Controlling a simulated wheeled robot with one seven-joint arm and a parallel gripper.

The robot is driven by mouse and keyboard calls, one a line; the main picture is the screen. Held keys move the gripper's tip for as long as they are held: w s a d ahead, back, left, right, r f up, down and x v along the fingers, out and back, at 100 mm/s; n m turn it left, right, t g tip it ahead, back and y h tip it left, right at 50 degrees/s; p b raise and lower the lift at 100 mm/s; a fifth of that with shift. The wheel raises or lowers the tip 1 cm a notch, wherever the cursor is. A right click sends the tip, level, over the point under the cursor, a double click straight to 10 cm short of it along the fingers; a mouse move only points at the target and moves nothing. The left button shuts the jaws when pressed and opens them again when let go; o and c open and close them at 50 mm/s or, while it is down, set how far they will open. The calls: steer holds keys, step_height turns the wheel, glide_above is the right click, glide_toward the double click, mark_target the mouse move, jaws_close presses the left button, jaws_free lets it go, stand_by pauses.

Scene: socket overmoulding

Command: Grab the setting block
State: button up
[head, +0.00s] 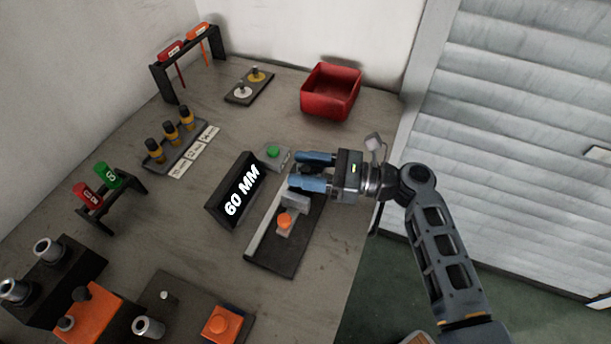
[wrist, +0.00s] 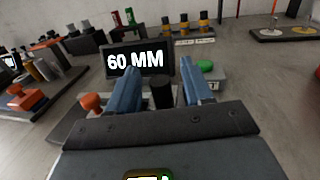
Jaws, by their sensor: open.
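My gripper (head: 296,170) is open, its two blue fingers pointing left over the far end of a dark fixture base (head: 272,262). The base carries a pale grey block (head: 296,201) and an orange knob (head: 285,220). No part is labelled as the setting block. In the wrist view, a black cylinder (wrist: 161,93) shows between the open fingers (wrist: 160,76); I cannot tell whether they touch it. The orange knob (wrist: 92,102) is left of the fingers there. The head view hides what lies under the fingers.
A "60 MM" display (head: 236,190) stands left of the fixture. A green button (head: 273,152) sits close by my fingers. A red bin (head: 330,92) is at the back right. Racks of tools (head: 112,188) and an orange block (head: 92,308) fill the left side.

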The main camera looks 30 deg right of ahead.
steer(key=shift+c, duration=0.3)
jaws_close()
stand_by(0.3)
